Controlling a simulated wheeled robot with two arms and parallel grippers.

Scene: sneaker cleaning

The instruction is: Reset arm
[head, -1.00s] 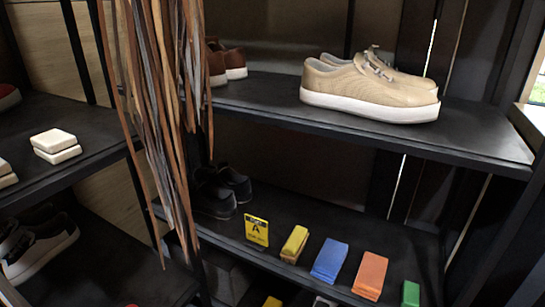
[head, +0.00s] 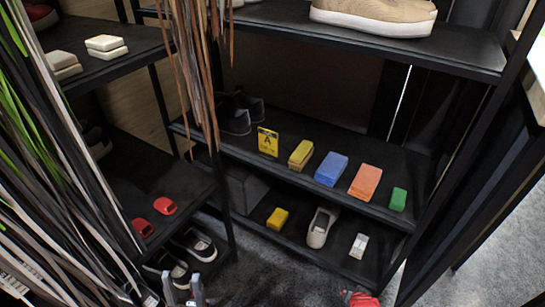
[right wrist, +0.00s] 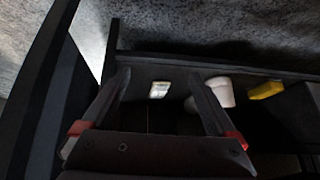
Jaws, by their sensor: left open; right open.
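My left gripper (head: 182,280) shows at the bottom left of the head view, pointing up. Its two fingers are apart with nothing between them. It appears in front of the lower left shelf, near a pair of dark shoes (head: 190,250). My right gripper (right wrist: 158,78) shows in the right wrist view with its fingers spread wide and empty. Beyond its fingertips are a small white box (right wrist: 159,89), a white shoe (right wrist: 222,92) and a yellow block (right wrist: 266,90) on a dark shelf. A red and black part at the bottom edge of the head view is cut off.
The middle shelf (head: 290,190) holds a yellow card (head: 268,142), a yellow block (head: 301,154), a blue block (head: 331,169), an orange block (head: 366,182) and a green block (head: 398,199). A tan sneaker (head: 375,15) sits above. Hanging strips (head: 60,170) cover the left side. Grey floor lies below.

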